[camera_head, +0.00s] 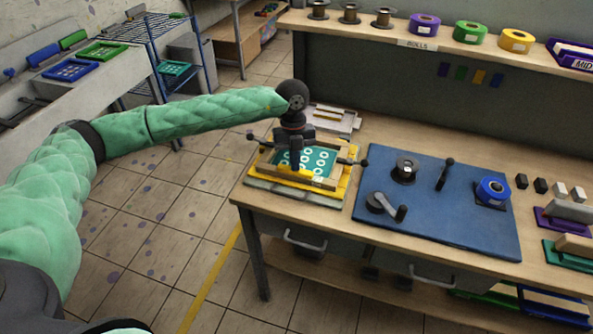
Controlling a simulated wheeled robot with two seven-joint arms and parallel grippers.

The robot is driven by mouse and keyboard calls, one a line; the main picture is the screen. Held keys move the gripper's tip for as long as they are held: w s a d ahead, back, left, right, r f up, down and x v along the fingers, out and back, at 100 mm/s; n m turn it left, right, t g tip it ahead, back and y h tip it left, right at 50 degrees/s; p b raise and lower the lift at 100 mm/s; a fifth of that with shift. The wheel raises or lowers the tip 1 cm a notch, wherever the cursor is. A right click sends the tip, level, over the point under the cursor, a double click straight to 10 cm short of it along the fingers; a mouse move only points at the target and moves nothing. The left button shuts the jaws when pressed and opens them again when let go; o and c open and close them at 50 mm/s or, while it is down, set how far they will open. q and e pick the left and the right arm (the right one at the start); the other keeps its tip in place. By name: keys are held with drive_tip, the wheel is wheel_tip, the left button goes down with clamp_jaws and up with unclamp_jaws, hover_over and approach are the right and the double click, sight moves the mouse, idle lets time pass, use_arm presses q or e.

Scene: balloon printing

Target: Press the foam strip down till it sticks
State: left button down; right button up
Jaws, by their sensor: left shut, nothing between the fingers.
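My left arm in its green sleeve reaches in from the left. Its gripper (297,164) points straight down over a yellow-framed fixture on the bench. The gripper is shut and empty, with its tips at or just above the fixture. The fixture holds a green plate (318,160) with white rings. A yellow strip (296,174), which may be the foam strip, lies along the plate's front edge, just below the fingertips. I cannot tell whether the tips touch it. The gripper hides part of the plate. My right gripper is not in view.
Dark clamp knobs (364,162) stick out at the fixture's sides. A shelf (446,48) with rolls runs behind. Small blocks stand at the right.

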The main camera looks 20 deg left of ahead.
use_arm(q)
drive_tip(key=shift+s+f, duration=0.1)
drive_tip(key=shift+f, duration=0.1)
wheel_tip(320, 180, up, 8)
drive_tip(key=p, duration=0.2)
idle(0.9)
drive_tip(key=shift+r, duration=0.1)
